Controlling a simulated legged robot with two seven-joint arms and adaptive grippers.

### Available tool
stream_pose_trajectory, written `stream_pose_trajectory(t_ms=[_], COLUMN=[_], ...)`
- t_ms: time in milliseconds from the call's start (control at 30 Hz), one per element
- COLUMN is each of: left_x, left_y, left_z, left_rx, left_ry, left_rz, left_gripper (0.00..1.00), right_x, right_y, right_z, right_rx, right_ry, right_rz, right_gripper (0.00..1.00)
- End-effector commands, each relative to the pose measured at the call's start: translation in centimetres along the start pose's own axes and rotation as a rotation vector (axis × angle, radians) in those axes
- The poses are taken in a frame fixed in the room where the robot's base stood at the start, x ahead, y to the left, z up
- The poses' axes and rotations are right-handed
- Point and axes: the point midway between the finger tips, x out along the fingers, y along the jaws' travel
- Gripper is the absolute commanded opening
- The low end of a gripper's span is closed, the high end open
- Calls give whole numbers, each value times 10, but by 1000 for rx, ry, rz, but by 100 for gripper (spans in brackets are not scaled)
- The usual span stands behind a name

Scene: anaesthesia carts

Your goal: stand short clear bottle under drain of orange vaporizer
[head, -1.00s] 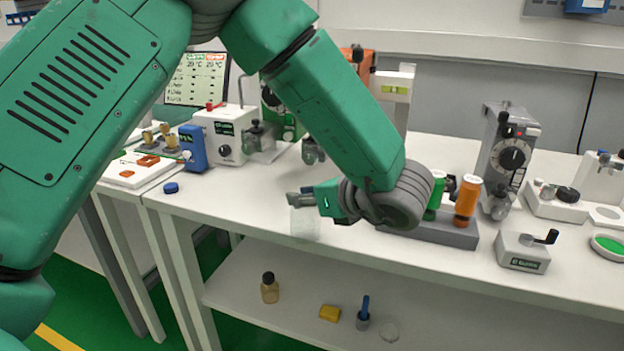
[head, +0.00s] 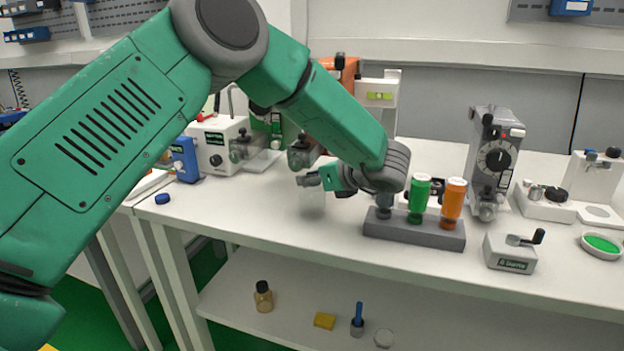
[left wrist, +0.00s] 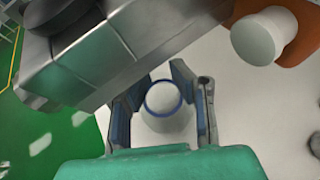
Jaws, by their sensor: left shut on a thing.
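The short clear bottle (head: 313,204) is faint and see-through over the bench top, held upright by my left gripper (head: 312,181). In the left wrist view the bottle's open, blue-rimmed mouth (left wrist: 163,97) sits between the two fingers of my left gripper (left wrist: 163,88), which are shut on it. The orange vaporizer (head: 348,72) stands at the back, mostly hidden behind my left arm. A grey metal drain fitting (head: 301,157) shows just behind the gripper; I cannot tell surely that it belongs to the orange vaporizer. My right gripper is out of view.
A white device (head: 216,145) and a blue box (head: 185,158) stand at the left. A blue cap (head: 162,199) lies near the front left edge. Bench between is clear.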

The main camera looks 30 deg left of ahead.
Motion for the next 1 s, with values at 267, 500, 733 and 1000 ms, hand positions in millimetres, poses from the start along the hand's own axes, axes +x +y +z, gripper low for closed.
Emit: stream_pose_trajectory(t_ms=[267, 500, 733, 1000], left_x=[0, -4, -27, -87], left_y=[-1, -1, -1, -2], left_z=[-2, -2, 0, 0], left_rx=[2, 2, 0, 1], left_ry=[-3, -5, -3, -5], left_rz=[6, 5, 0, 0], left_gripper=[40, 40, 40, 40], right_x=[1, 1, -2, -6], right_y=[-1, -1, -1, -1], right_z=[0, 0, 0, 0], right_rx=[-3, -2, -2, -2], right_ry=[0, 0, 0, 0], right_rz=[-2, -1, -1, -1], right_gripper=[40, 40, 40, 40])
